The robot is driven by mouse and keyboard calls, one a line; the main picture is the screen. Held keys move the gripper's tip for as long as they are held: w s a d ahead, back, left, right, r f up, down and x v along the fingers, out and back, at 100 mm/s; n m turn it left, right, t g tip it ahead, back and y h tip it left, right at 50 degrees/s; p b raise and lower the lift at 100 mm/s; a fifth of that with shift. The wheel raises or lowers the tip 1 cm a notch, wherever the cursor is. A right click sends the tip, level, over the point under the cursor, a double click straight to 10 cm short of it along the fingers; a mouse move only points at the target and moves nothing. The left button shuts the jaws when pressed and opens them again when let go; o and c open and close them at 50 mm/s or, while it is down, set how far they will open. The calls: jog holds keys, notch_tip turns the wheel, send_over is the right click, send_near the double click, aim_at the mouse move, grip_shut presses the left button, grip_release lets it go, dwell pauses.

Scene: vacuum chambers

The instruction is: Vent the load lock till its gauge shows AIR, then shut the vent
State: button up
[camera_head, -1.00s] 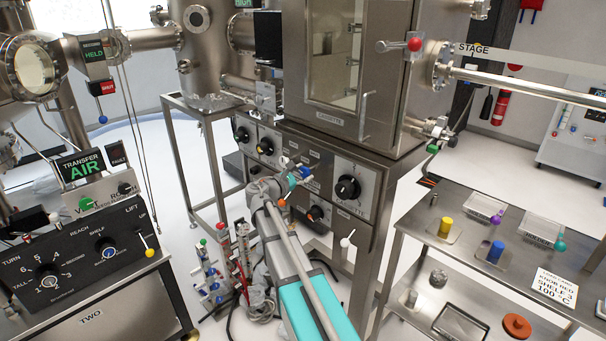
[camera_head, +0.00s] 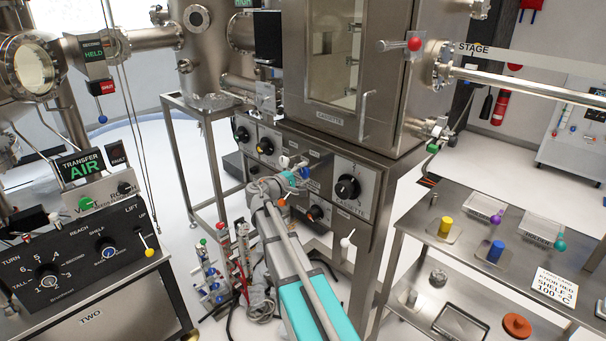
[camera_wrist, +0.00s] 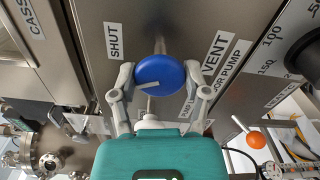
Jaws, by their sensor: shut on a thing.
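In the wrist view a round blue knob (camera_wrist: 160,73) on a metal stem sits between the two grey fingers of my gripper (camera_wrist: 158,94), which is shut on it. A white mark shows on the knob's face. A SHUT label (camera_wrist: 114,42) is to its left and a VENT label (camera_wrist: 217,50) to its right. In the head view my gripper (camera_head: 290,174) is at the front panel of the steel CASSETTE chamber (camera_head: 396,100), and the knob is largely hidden. The TRANSFER gauge (camera_head: 82,166) reads AIR. I cannot make out a load lock gauge reading.
A black CASSETTE dial (camera_head: 348,187) and another black knob (camera_head: 315,213) are on the panel close to my gripper. A steel cart (camera_head: 410,222) with coloured cylinders stands at the right. A control console (camera_head: 75,262) stands at the left. A ball-ended orange lever (camera_wrist: 255,140) shows in the wrist view.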

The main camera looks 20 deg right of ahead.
jog(key=m, duration=0.4)
jog(key=shift+m, duration=0.4)
jog(key=o, duration=1.1)
jog(key=shift+o, duration=0.2)
jog(key=shift+a, duration=0.1)
jog(key=v, duration=1.1)
jog(key=shift+s+a, duration=0.15)
jog(key=shift+a, duration=0.2)
